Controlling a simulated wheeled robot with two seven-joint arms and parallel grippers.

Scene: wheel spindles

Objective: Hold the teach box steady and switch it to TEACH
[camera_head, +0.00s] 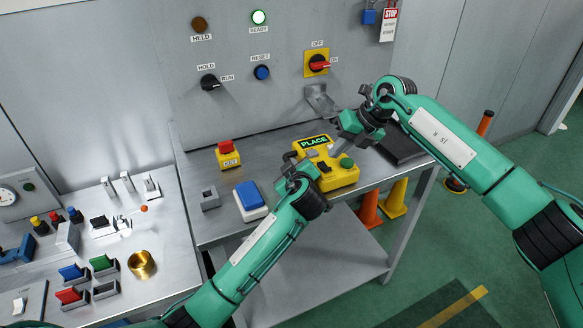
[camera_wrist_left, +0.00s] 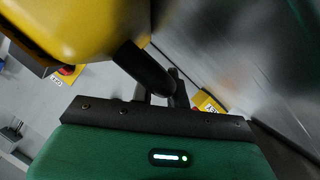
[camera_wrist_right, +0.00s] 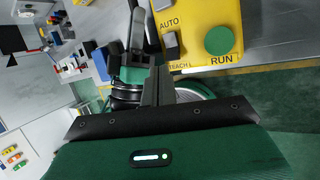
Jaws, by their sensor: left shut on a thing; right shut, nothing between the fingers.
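The yellow teach box (camera_head: 341,176) rests on the grey bench, its green display reading PLACE. In the right wrist view its face (camera_wrist_right: 203,15) shows AUTO, TEACH and RUN labels, a green button (camera_wrist_right: 218,41) and a grey switch (camera_wrist_right: 171,46) between AUTO and TEACH. I cannot tell which way the switch is set. My left gripper (camera_head: 291,166) is shut on the box's black handle (camera_wrist_left: 143,67) at its left side. My right gripper (camera_head: 338,145) is shut and empty over the box's far right part. Its fingertips (camera_wrist_right: 157,82) are close to the switch; contact is unclear.
A red-topped yellow KEY box (camera_head: 230,155), a blue-topped box (camera_head: 251,197) and a grey box (camera_head: 209,199) stand left of the teach box. A wall panel (camera_head: 280,110) with knobs rises behind. Orange and yellow cones (camera_head: 369,209) stand on the floor.

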